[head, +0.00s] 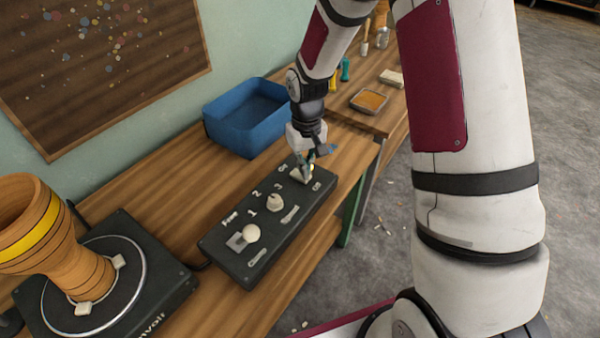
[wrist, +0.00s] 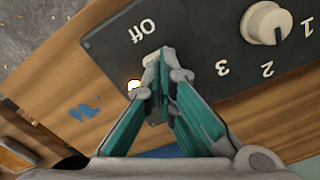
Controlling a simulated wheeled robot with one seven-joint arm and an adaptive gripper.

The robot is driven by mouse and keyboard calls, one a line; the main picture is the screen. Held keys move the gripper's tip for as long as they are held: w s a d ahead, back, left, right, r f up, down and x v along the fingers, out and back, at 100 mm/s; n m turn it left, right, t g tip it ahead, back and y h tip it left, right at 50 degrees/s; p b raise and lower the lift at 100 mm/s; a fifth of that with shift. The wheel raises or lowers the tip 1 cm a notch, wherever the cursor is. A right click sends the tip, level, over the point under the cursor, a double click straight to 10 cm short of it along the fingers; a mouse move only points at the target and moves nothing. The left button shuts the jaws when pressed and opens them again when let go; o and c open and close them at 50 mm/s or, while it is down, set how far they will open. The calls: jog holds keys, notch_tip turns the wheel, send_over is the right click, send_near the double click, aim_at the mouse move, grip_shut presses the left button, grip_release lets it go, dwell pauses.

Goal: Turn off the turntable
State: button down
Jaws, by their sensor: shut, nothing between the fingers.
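The dark control box (head: 262,232) lies on the wooden bench. Its pale on/off switch (head: 299,176) is at the far right end, between the "On" and "Off" labels. My gripper (head: 308,170) is shut and empty, with its tips down at this switch. In the wrist view the teal fingers (wrist: 165,75) meet over the switch (wrist: 151,56) by the "Off" label and hide much of it; I cannot tell which way it is set. A small glowing light (wrist: 134,86) shows beside the fingers. The turntable (head: 160,277) stands at left with a wooden goblet drum (head: 62,240) on it.
The box also carries a round knob (head: 274,202) marked 1, 2, 3 and a ball-topped lever (head: 251,233). A blue bin (head: 247,118) stands behind the box. A small tray (head: 369,101) sits on the farther bench. The floor at right is mostly open.

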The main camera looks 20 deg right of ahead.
jog(key=shift+f+b, duration=0.4)
jog(key=shift+f, duration=0.25)
dwell(0.3)
jog(key=shift+r, duration=0.15)
jog(key=shift+r+p, duration=2.35)
jog(key=shift+r, duration=1)
